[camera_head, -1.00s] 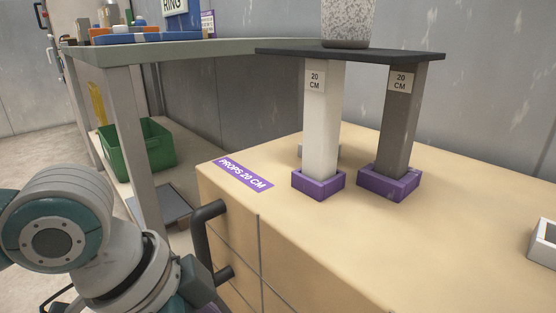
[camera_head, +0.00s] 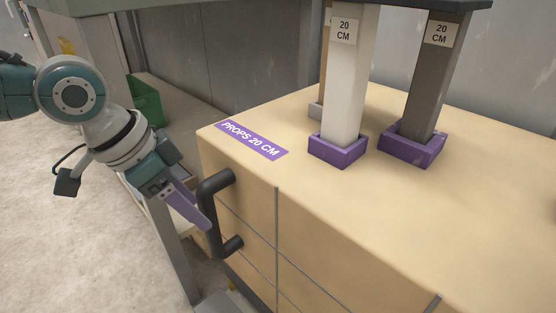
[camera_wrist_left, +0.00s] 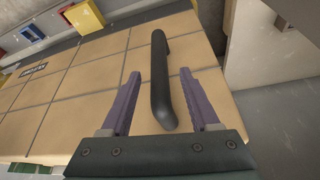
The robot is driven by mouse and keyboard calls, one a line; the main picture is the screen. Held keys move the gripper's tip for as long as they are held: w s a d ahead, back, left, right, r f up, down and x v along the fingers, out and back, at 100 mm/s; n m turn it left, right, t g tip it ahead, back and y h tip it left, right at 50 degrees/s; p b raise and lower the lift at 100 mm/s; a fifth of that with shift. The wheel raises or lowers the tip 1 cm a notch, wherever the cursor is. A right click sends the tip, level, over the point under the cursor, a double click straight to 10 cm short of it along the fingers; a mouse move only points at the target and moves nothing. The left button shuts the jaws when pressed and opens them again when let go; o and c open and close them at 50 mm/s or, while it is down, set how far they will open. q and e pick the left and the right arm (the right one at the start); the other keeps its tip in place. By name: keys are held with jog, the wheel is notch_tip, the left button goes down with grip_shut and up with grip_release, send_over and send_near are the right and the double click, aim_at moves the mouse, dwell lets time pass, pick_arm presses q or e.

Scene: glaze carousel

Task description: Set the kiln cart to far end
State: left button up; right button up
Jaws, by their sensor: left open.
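The kiln cart (camera_head: 350,225) is a tan block with dark joint lines on its side. A black bar handle (camera_head: 211,215) stands on its near left side. My left gripper (camera_head: 206,222) is at this handle, with its purple fingers open. In the left wrist view the handle (camera_wrist_left: 160,75) lies between the two open fingers (camera_wrist_left: 158,84), and I see no finger closed on it. My right gripper is not in view.
A purple "PROPS 20 CM" label (camera_head: 252,139) lies on the cart top. Pale and dark props (camera_head: 349,85) stand there in purple sockets (camera_head: 338,149), carrying a dark shelf (camera_head: 430,4). A table leg (camera_head: 171,245) and green bin (camera_head: 146,101) are left of the cart.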

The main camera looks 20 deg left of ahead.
pick_arm(q)
jog(key=b+x, duration=0.2)
jog(key=x, duration=0.3)
jog(key=shift+d+f, duration=0.1)
jog(key=shift+d, duration=0.05)
jog(key=shift+w+f+b, duration=0.15)
jog(key=shift+f+b, duration=0.15)
jog(key=shift+b, duration=0.15)
grip_shut()
dwell(0.8)
